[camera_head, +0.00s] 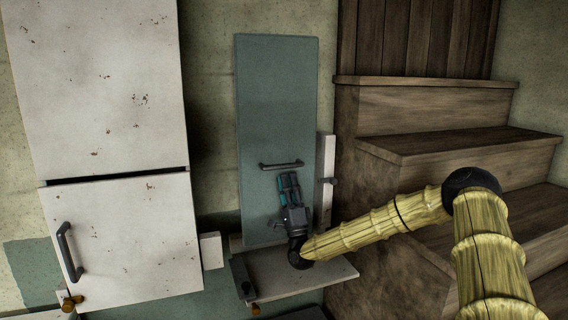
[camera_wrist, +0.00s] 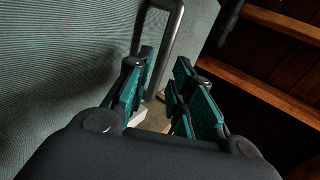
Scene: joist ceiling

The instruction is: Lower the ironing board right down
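The ironing board (camera_head: 277,95) is a tall teal panel standing upright against the wall, with a dark bar handle (camera_head: 281,165) across its lower half. My gripper (camera_head: 289,177) is just below the handle's right part, in front of the board. In the wrist view, my gripper (camera_wrist: 166,62) has its teal-padded fingers apart. Part of the handle (camera_wrist: 173,30) shows past and between the fingertips. I cannot tell whether a finger touches it. The ribbed board face (camera_wrist: 60,75) fills the left of that view.
A pale shelf (camera_head: 290,275) juts out below the board. A worn white cabinet (camera_head: 130,235) with a dark handle stands at left. Wooden steps (camera_head: 440,145) rise at right, close to my arm. A narrow white upright piece (camera_head: 326,160) stands beside the board's right edge.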

